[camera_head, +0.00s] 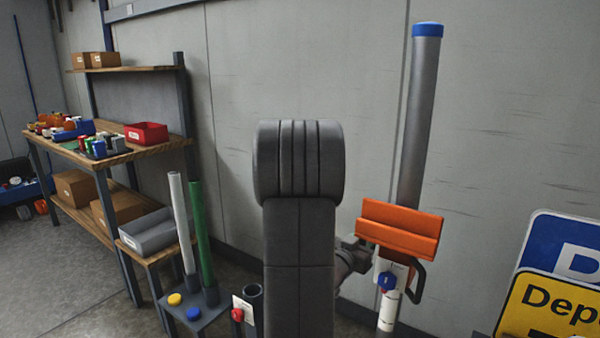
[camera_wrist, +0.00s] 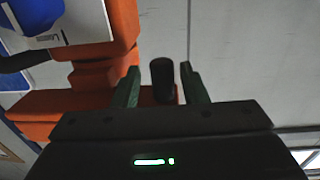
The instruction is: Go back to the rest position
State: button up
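My gripper (camera_wrist: 160,67) is open in the wrist view, with its two dark green fingers apart. A short black cylinder (camera_wrist: 163,78) shows between or just beyond the fingers, with gaps on both sides. An orange bracket (camera_wrist: 90,52) lies close at the left of that view. In the head view the orange bracket (camera_head: 398,230) is on a tall grey post (camera_head: 418,120) with a blue cap. A blue knob (camera_head: 387,281) and a black handle (camera_head: 419,281) are below it. My gripper is mostly hidden behind my arm there, beside the bracket.
A low stand (camera_head: 200,312) with a white tube (camera_head: 180,215), a green tube (camera_head: 202,235) and coloured buttons is left of my arm. A workbench (camera_head: 150,152) with bins is farther left. Blue and yellow signs (camera_head: 545,310) stand at the right. A grey wall is behind.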

jog(key=shift+s+r, duration=0.1)
jog(key=shift+s, duration=0.4)
jog(key=shift+w, duration=0.1)
